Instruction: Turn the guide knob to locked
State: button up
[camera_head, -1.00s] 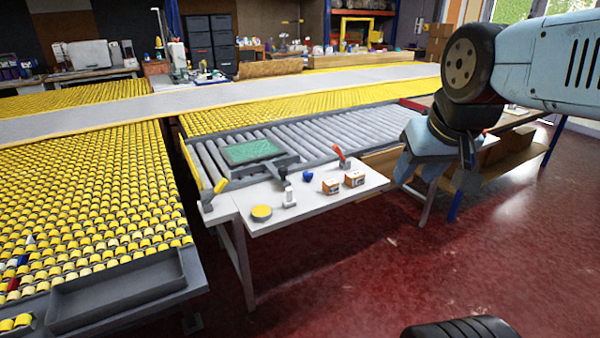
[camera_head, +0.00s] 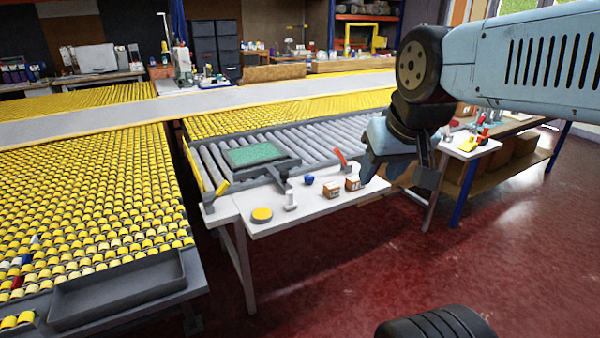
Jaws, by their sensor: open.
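The white work table (camera_head: 310,215) stands at centre, in front of the roller bed. A dark grey bar with a small dark knob-like end (camera_head: 283,184) reaches onto it from the green-topped plate (camera_head: 252,154). I cannot tell for sure that this is the guide knob, nor which way it is turned. A small white upright piece (camera_head: 291,202) stands just in front of it. My gripper (camera_head: 427,178) hangs at the right, beyond the table's right end, well apart from the knob. It is open and looks empty; its fingers are small and dark here.
On the table are a yellow-topped disc (camera_head: 262,215), a blue piece (camera_head: 309,180), two small boxes (camera_head: 331,190) and a red-handled tool (camera_head: 341,157). A second bench (camera_head: 470,150) with items stands at right. Red floor (camera_head: 400,260) in front is clear.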

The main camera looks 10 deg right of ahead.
aim_at(309, 179)
jog(key=u, duration=0.05)
jog(key=i, duration=0.95)
jog(key=z, duration=0.1)
